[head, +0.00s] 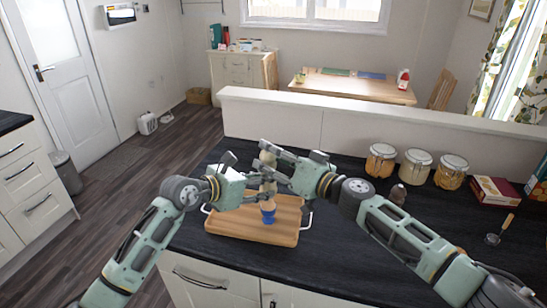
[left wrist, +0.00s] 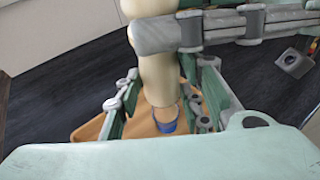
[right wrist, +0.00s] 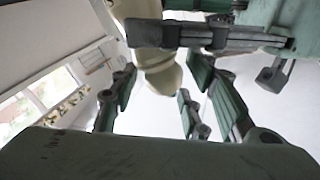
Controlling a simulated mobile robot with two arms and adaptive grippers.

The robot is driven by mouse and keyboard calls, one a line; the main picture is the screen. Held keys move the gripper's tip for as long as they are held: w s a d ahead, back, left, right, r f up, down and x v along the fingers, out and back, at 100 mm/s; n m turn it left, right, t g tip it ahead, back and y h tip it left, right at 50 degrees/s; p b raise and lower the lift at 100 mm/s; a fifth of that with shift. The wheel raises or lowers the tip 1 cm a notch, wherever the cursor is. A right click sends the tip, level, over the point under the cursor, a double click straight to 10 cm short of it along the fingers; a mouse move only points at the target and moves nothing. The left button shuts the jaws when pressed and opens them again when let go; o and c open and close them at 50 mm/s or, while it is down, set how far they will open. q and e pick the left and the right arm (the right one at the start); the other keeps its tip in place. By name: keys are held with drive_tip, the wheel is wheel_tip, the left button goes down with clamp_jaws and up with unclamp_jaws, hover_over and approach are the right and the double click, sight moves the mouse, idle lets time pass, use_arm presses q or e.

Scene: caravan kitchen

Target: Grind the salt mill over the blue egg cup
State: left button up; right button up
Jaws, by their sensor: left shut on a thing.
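The salt mill (head: 268,158) is pale, cream-coloured and upright above the blue egg cup (head: 268,212). The egg cup stands on the wooden tray (head: 240,228); it also shows below the mill in the left wrist view (left wrist: 167,126). My left gripper (head: 264,188) is shut on the mill's lower part. My right gripper (head: 272,160) is higher, with its fingers around the mill's upper part. The rounded top of the mill (right wrist: 163,78) shows between them in the right wrist view. I cannot tell whether these fingers press on it. The grippers hide much of the mill.
Several lidded jars, among them one at the left (head: 381,160), stand at the back right of the dark counter (head: 340,250). A low white wall (head: 350,130) runs behind. A red box (head: 496,190) lies at the far right.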

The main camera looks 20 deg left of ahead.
drive_tip(key=c, duration=0.9)
drive_tip(key=shift+f, duration=0.15)
drive_tip(key=shift+f+m+t+h, duration=0.2)
drive_tip(key=shift+m+t+h, duration=0.2)
drive_tip(key=shift+m+t, duration=0.1)
drive_tip(key=shift+s+a+r+m+t+h, duration=0.2)
drive_tip(key=shift+m+t+h, duration=0.2)
drive_tip(key=shift+t, duration=0.2)
drive_tip(key=shift+s+a+r+m+t+h, duration=0.1)
drive_tip(key=shift+r+m+t+h, duration=0.1)
drive_tip(key=shift+m+t+h, duration=0.3)
drive_tip(key=shift+s+f+m+t+h, duration=0.15)
drive_tip(key=shift+s+m+t+h, duration=0.05)
drive_tip(key=shift+m+t+h, duration=0.9)
drive_tip(key=o, duration=1.1)
